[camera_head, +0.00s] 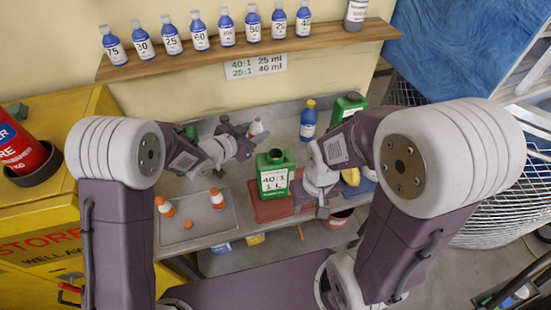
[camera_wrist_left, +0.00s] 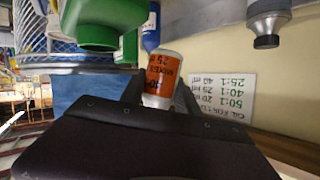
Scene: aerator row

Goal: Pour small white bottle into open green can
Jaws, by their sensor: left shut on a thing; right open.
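The open green can (camera_head: 274,182) stands upright on a red mat, its dark round mouth facing up and its white label reading 40:1 1 L. My left gripper (camera_head: 246,137) is shut on the small white bottle (camera_head: 257,127), held behind and slightly left of the can, apart from it. In the left wrist view the bottle (camera_wrist_left: 165,72) shows an orange label between the fingers, and the green can (camera_wrist_left: 105,20) is close by at the top. I cannot tell how much the bottle is tilted. My right gripper (camera_head: 309,203) is open beside the can's right side.
A grey tray (camera_head: 175,243) holds small white-and-orange bottles (camera_head: 217,199) and a loose orange cap (camera_head: 187,224). A blue bottle (camera_head: 308,120) and another green can (camera_head: 348,104) stand behind. A wooden shelf (camera_head: 240,50) carries several blue bottles. The red mat (camera_head: 265,211) lies under the can.

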